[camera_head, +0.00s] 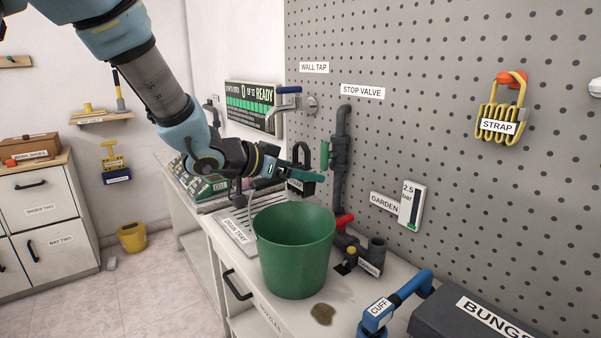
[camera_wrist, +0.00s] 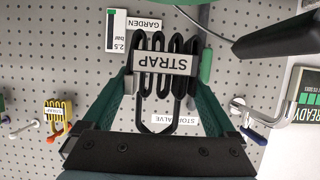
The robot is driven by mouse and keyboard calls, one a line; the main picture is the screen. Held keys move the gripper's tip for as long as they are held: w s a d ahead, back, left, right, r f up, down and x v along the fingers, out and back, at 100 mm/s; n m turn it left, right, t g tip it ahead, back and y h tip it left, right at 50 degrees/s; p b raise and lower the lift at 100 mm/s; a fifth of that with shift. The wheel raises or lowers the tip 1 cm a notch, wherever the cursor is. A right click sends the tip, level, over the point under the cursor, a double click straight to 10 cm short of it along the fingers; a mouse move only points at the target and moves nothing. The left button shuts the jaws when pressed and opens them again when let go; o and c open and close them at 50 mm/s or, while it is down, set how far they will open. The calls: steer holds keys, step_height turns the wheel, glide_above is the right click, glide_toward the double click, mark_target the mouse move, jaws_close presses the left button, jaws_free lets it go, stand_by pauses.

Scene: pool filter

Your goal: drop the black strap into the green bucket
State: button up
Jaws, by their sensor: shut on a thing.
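The black strap (camera_wrist: 165,62), with a white STRAP label, is between the two green fingers of my gripper (camera_wrist: 163,85) in the wrist view, held by them. In the head view my gripper (camera_head: 302,172) holds the black strap (camera_head: 301,185) up behind the green bucket (camera_head: 294,255), above the level of its rim. The green bucket stands upright on the bench, its inside partly visible and empty as far as I can see. The strap appears beyond the bucket's back rim rather than clearly over its opening.
A yellow strap (camera_head: 499,118) hangs on the pegboard at right. Pipes with a red handle (camera_head: 344,221) stand close to the bucket's right. A drain tray (camera_head: 238,228) lies left of it. A blue cuff tool (camera_head: 394,302) and a black bungs box (camera_head: 470,318) are at front right.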

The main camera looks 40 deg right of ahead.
steer(key=shift+f, duration=0.4)
steer(key=o, duration=1)
steer(key=v, duration=1.1)
